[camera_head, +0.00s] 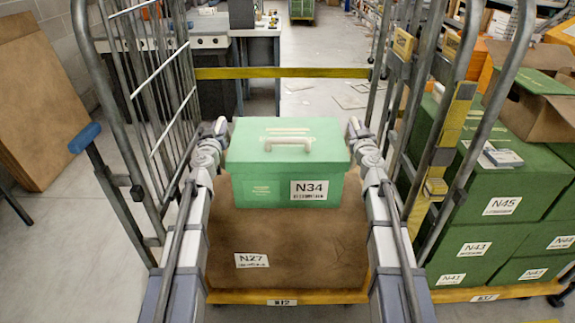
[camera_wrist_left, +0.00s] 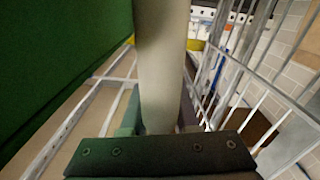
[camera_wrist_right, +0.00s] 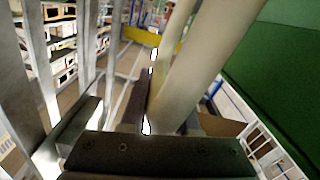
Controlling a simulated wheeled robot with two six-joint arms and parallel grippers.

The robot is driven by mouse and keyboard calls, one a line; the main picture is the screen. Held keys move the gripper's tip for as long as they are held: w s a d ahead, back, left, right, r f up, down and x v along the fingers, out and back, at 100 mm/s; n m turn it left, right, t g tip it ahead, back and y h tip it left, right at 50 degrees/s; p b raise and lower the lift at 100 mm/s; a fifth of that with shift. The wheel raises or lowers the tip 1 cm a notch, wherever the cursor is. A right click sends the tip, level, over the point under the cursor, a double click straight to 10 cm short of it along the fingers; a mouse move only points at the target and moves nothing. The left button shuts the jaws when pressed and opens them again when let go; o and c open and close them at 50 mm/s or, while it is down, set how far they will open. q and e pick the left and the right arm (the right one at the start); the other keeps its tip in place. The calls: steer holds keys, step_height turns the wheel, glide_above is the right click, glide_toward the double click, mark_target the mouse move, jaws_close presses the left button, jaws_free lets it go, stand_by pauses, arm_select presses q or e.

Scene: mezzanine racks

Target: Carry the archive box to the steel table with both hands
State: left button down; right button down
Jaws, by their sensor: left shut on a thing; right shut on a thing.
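The archive box, a green box (camera_head: 255,170) labelled N34 with a pale handle on its lid, is between my two arms in the head view. Its green side also shows in the left wrist view (camera_wrist_left: 50,55) and the right wrist view (camera_wrist_right: 285,65). My left gripper (camera_head: 221,127) is shut on a pale bar at its left side, and my right gripper (camera_head: 354,127) on a matching bar at its right side. The box looks level, above a brown box (camera_head: 300,245) labelled N27; I cannot tell if they touch. Pale-topped tables (camera_head: 255,32) stand at the back left; I cannot tell which is the steel table.
Barred cage sides (camera_head: 150,90) rise left and right of my arms, with a yellow bar (camera_head: 280,73) across the back. Green boxes (camera_head: 490,235) are stacked at right. A brown board (camera_head: 40,100) leans at left. Floor beyond the yellow bar is mostly open, with scattered sheets.

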arm_select(q)
steer(key=shift+r, duration=0.2)
arm_select(e)
steer(key=shift+d+r, duration=0.1)
steer(key=shift+r, duration=0.05)
